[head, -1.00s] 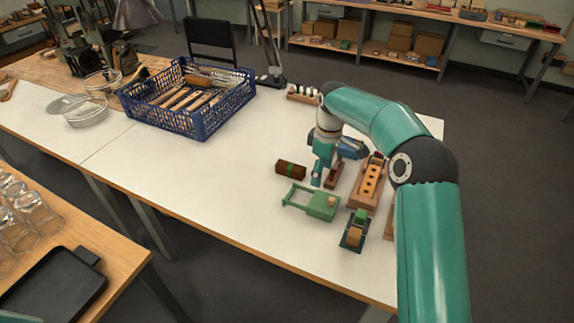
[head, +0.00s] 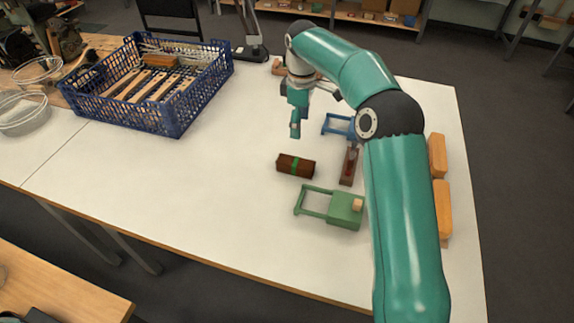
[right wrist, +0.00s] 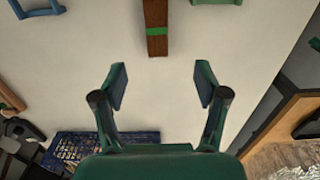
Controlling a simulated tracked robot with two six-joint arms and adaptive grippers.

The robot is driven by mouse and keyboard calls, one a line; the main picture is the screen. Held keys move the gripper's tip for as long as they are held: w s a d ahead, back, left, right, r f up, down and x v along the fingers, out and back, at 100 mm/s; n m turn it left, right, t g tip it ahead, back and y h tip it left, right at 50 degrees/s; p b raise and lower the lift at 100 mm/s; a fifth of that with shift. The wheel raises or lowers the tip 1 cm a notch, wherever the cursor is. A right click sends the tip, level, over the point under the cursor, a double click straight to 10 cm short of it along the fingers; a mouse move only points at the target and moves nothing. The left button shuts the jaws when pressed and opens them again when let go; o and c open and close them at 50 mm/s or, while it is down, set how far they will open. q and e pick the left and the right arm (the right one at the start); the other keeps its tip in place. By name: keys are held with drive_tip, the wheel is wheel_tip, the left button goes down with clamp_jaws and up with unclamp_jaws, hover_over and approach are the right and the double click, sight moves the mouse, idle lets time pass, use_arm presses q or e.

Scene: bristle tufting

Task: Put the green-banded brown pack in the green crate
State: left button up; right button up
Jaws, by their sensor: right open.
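The brown pack (head: 296,166) with a green band lies on the white table. It also shows at the top middle of the right wrist view (right wrist: 157,14). My right gripper (head: 295,128) is above the table, apart from the pack and on its far side in the head view. Its two fingers are spread with nothing between them in the right wrist view (right wrist: 161,86). The crate that I see clearly is blue (head: 150,115), not green. My left gripper is out of view.
The blue crate holds several wooden-handled tools. A small blue frame (head: 338,124), a brown block with a red part (head: 349,165) and orange blocks (head: 442,208) are near my right arm. The table between crate and pack is clear.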

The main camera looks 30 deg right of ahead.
wheel_tip(320, 180, down, 2)
approach(296, 161)
drive_tip(key=f, duration=0.5)
drive_tip(key=shift+s, duration=0.2)
drive_tip(key=shift+f, duration=0.55)
drive_tip(key=shift+w+f+p, duration=0.15)
drive_tip(key=shift+f+p, duration=0.55)
drive_tip(key=shift+f, duration=1.9)
drive_tip(key=shift+a, duration=0.1)
clamp_jaws()
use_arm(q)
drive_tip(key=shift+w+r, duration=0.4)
use_arm(e)
drive_tip(key=shift+r, duration=0.1)
